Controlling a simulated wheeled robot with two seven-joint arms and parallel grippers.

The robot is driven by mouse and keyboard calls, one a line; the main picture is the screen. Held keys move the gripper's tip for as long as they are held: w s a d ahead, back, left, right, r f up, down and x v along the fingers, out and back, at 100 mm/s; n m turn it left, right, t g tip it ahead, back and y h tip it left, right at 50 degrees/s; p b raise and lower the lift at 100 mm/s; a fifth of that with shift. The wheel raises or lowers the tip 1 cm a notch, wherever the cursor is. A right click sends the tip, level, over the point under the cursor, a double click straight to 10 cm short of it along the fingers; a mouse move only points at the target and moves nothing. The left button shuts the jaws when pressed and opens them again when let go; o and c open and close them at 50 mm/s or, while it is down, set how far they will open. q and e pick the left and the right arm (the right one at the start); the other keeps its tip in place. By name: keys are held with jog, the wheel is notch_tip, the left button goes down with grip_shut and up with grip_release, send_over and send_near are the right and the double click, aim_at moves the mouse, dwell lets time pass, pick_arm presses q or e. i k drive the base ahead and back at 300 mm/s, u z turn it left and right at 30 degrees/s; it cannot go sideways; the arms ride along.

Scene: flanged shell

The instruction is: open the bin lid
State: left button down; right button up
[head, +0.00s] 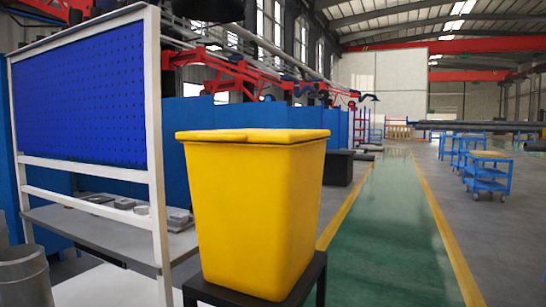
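A yellow bin (251,215) stands upright in the middle of the head view, on a small black stand. Its yellow lid (253,135) lies flat across the top and looks closed. Neither of my grippers shows in this view, so nothing is seen touching the bin or the lid.
The black stand (258,296) holds the bin. A white-framed rack with a blue perforated panel (82,95) and a grey shelf (112,232) is close on the left. A grey metal cylinder (24,277) is at lower left. A green walkway (390,230) to the right is clear.

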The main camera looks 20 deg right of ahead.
aim_at(267, 135)
jog(key=z, duration=0.4)
jog(key=k, duration=0.8)
jog(key=u, duration=1)
jog(key=i, duration=1.75)
jog(key=z, duration=0.9)
jog(key=i, duration=0.35)
jog(key=z, duration=0.5)
